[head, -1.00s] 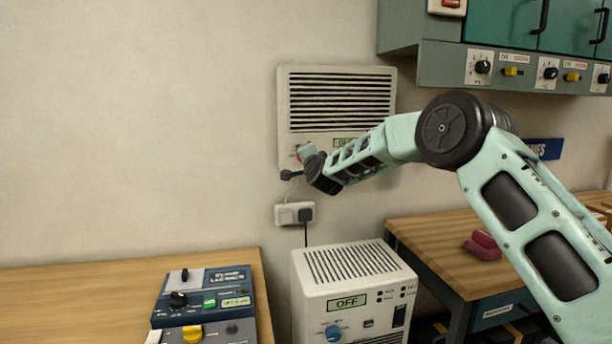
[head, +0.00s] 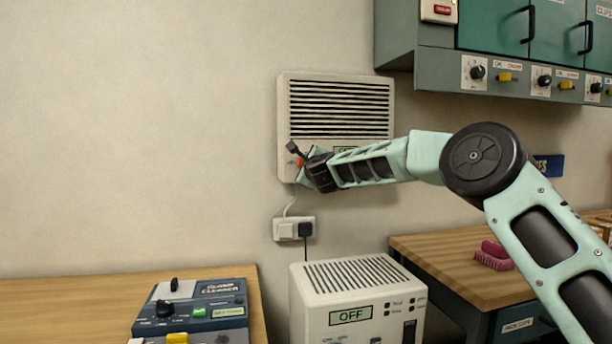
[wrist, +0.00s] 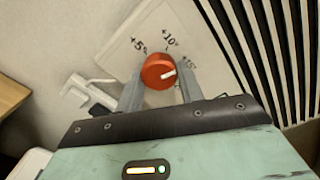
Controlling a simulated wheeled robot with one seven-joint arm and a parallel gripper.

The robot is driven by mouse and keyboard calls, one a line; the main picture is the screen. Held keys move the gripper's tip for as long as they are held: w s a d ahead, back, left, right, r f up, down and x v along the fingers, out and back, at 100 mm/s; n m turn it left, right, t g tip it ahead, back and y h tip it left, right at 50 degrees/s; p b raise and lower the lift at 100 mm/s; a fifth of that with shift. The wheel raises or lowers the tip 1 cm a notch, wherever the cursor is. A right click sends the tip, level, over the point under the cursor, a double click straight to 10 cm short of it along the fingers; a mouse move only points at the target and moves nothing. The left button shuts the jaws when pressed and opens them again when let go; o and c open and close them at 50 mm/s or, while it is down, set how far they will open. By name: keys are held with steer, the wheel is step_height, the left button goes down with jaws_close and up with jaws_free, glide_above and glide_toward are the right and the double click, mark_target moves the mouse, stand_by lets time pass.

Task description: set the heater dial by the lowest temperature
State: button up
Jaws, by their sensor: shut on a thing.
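The wall heater (head: 284,120) is a cream box with dark slats, on the wall beyond my arm. Its red dial (wrist: 158,71) shows in the wrist view, with a white pointer line. Marks +5°, +10° and +15° stand around it; the pointer is toward the right, nearest +15°. My gripper (wrist: 160,86) is shut on the dial, a finger on each side. In the head view the dial (head: 300,162) is a small red spot beside my gripper (head: 302,165). My arm hides most of the heater's small green display (head: 345,149), so its reading cannot be told.
A wall socket (head: 294,229) with plugs is below the heater. A floor unit (head: 312,318) showing OFF stands under it. A blue control box (head: 195,312) sits on the left wooden bench.

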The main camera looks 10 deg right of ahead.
steer(key=shift+f+m+b, duration=0.2)
steer(key=shift+m+b, duration=0.7)
steer(key=shift+m, duration=0.4)
steer(key=shift+r, duration=0.1)
steer(key=o, duration=1)
steer(key=s+b, duration=0.5)
steer(key=s, duration=1.2)
steer(key=shift+s, duration=0.2)
